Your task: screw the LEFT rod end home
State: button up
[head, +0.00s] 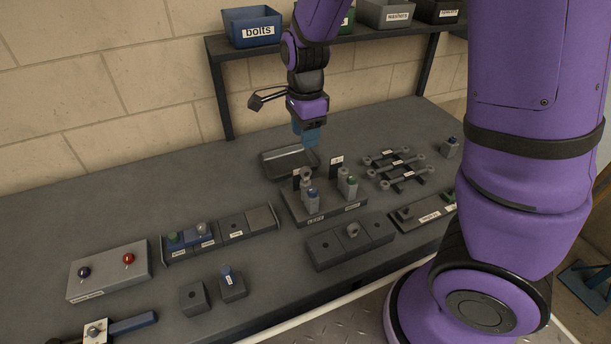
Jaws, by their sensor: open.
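A grey fixture block (334,213) stands mid-bench, with a label that seems to read LEFT on its front. A grey upright piece with a blue mark (313,197) stands at its left, and one with a green mark (350,187) at its right. Grey rod-end-like pieces (305,181) stand upright just behind the blue-marked piece; I cannot tell how far any is screwed in. My gripper (309,146) points down with bluish fingers above and behind the fixture, over the edge of a shallow tray. It is open and appears empty, apart from the fixture.
The metal tray (270,164) lies behind the fixture. Linked rods (400,176) lie to the right, and a three-socket block (325,248) is in front. A button box (108,272) is at left. A shelf holds the bolts bin (252,27). Bare bench lies at left rear.

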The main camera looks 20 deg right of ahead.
aim_at(306, 168)
jog(key=shift+f, duration=5.3)
jog(key=m, duration=0.8)
jog(key=shift+m, duration=0.4)
jog(key=m, duration=0.4)
jog(key=shift+f, duration=0.1)
jog(key=m, duration=0.5)
grip_shut()
jog(key=n, duration=0.4)
jog(key=shift+n, duration=0.3)
